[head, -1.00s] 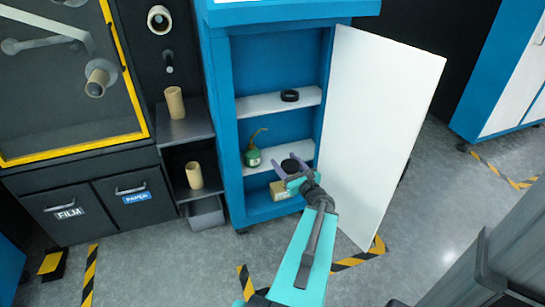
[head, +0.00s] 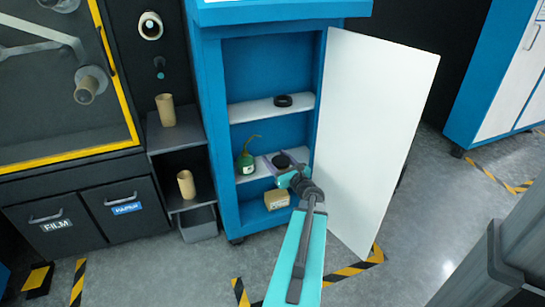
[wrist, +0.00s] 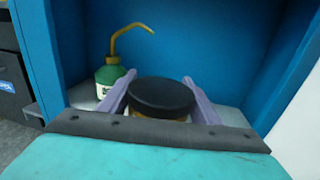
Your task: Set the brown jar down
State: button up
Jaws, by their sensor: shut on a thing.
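The brown jar (wrist: 162,97) has a wide black lid, with a thin strip of brown body showing below it in the wrist view. My gripper (wrist: 160,100) is shut on it, one purple finger on each side. In the head view the jar's dark lid (head: 281,161) shows between the fingers of my gripper (head: 279,165), at the middle shelf (head: 252,172) of the open blue cabinet. The jar's base is hidden, so I cannot tell whether it touches the shelf. A green oil can (head: 245,162) with a brass spout stands on that shelf to the left.
The white cabinet door (head: 378,140) stands open on the right. A black ring (head: 283,100) lies on the upper shelf (head: 255,111). A small cardboard box (head: 277,199) sits at the cabinet bottom. Cardboard tubes (head: 166,110) stand on the dark side shelves to the left.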

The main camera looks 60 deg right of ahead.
jog(key=w+d, duration=0.2)
jog(key=w+d+b, duration=0.1)
jog(key=w+d, duration=0.3)
jog(key=shift+d+f+b, duration=0.3)
jog(key=shift+f+b, duration=0.05)
jog(key=shift+f, duration=0.05)
jog(key=shift+f+b, duration=0.85)
jog(key=shift+f, duration=0.9)
jog(key=shift+f, duration=0.15)
jog(key=o, duration=1.2)
jog(key=shift+s+a+r, duration=0.2)
jog(key=shift+s+a, duration=0.1)
jog(key=shift+s, duration=0.2)
jog(key=p+v, duration=0.2)
jog(key=v, duration=0.8)
jog(key=shift+s+a+f, duration=0.1)
jog(key=shift+s+a, duration=0.1)
jog(key=shift+s, duration=0.15)
